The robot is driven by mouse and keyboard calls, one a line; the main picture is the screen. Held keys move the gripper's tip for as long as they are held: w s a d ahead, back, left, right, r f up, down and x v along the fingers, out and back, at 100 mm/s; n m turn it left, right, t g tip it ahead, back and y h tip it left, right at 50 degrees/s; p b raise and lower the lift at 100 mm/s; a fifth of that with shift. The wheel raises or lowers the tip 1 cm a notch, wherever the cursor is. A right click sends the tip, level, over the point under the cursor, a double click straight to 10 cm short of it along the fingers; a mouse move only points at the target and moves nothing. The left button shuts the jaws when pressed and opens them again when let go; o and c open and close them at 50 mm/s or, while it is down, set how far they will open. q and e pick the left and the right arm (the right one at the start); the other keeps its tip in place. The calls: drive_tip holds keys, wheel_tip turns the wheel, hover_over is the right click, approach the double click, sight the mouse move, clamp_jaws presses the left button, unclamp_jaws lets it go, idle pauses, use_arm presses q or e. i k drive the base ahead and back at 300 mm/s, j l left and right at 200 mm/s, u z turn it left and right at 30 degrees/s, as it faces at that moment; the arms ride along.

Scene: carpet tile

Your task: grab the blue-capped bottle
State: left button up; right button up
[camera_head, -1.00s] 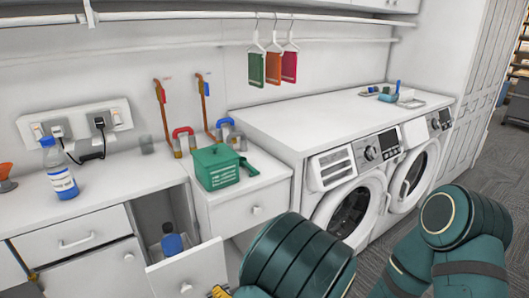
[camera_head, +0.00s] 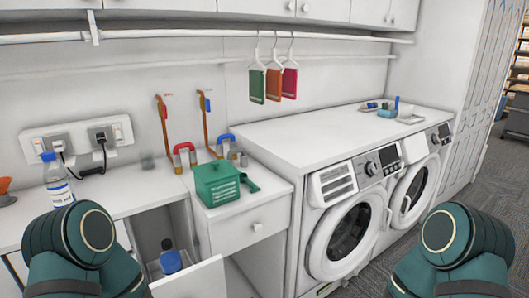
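A clear bottle (camera_head: 57,182) with a blue cap and a white-and-blue label stands upright on the left counter. A second, blue bottle (camera_head: 170,259) with a dark blue cap stands inside the open lower compartment, behind its pulled-out white front (camera_head: 190,284). Only the rounded teal joints of my two arms show, at the lower left and lower right. Neither gripper is in view.
Two front-loading machines (camera_head: 345,225) stand right under a white top (camera_head: 330,130). Hangers (camera_head: 273,82) hang from a rail. A power outlet with plugs (camera_head: 78,140) is behind the clear bottle.

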sight(58, 186)
drive_tip(key=u, duration=1.4)
drive_tip(key=z, duration=0.5)
drive_tip(key=j+z, duration=0.2)
drive_tip(key=z, duration=0.25)
drive_tip(key=i+j+z, duration=0.1)
drive_tip(key=z, duration=0.4)
drive_tip(key=j+z, duration=0.4)
drive_tip(key=k+j+z, duration=0.1)
drive_tip(key=j+z, duration=0.4)
drive_tip(key=j, duration=0.2)
drive_tip(key=k+j+z, duration=0.1)
drive_tip(key=j, duration=0.25)
drive_tip(key=k+j+z, duration=0.15)
drive_tip(key=j, duration=0.15)
drive_tip(key=k+j, duration=0.1)
drive_tip(key=j, duration=0.2)
drive_tip(key=k+j+z, duration=0.1)
drive_tip(key=j, duration=0.2)
drive_tip(key=k+j, duration=0.15)
drive_tip(key=j, duration=0.2)
